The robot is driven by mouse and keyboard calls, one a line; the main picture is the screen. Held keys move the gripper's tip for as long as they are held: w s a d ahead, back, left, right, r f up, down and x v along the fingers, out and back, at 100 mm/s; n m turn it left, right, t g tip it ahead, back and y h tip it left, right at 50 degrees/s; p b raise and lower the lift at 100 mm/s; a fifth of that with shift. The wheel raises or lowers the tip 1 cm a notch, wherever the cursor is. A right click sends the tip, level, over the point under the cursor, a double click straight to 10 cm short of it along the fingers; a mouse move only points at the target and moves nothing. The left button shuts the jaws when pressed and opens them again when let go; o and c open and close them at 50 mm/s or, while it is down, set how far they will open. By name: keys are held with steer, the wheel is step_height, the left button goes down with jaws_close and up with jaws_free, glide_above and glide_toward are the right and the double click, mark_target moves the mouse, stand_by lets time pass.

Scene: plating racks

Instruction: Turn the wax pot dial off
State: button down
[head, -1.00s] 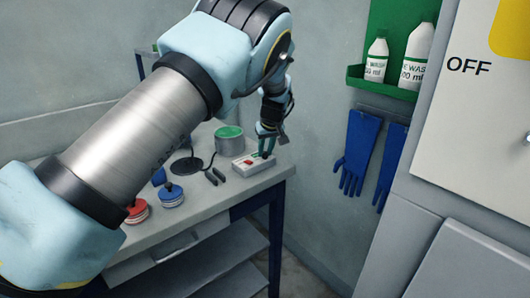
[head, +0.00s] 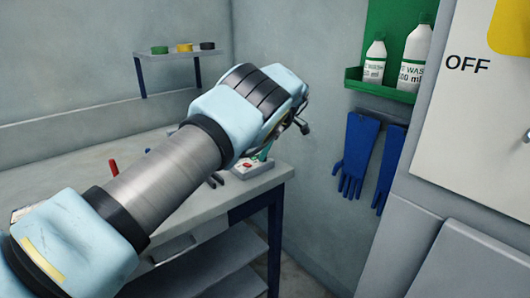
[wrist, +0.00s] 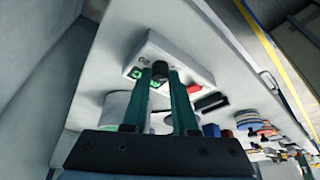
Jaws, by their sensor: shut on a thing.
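The wax pot's control box (wrist: 195,60) is a pale box with a red switch (wrist: 195,85) and green marks, on the bench. It shows partly behind my arm in the head view (head: 258,170). The black dial (wrist: 160,70) on the box sits between the green fingertips of my gripper (wrist: 160,76), which is shut on it. In the head view only a bit of the fingers (head: 265,153) shows above the box. The dial's pointer setting cannot be read. The pot itself is hidden behind my arm in the head view.
The bench (head: 60,170) carries red and blue tools and dark handles, partly behind my arm. A wall shelf (head: 180,54) holds three small tins. Blue gloves (head: 355,155) and a green bottle rack (head: 380,88) are on the right wall. A grey cabinet (head: 440,220) stands at right.

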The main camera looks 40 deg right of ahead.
steer(key=shift+n+g+y+p, duration=0.3)
steer(key=shift+n, duration=0.7)
steer(key=c, duration=0.7)
jaws_free()
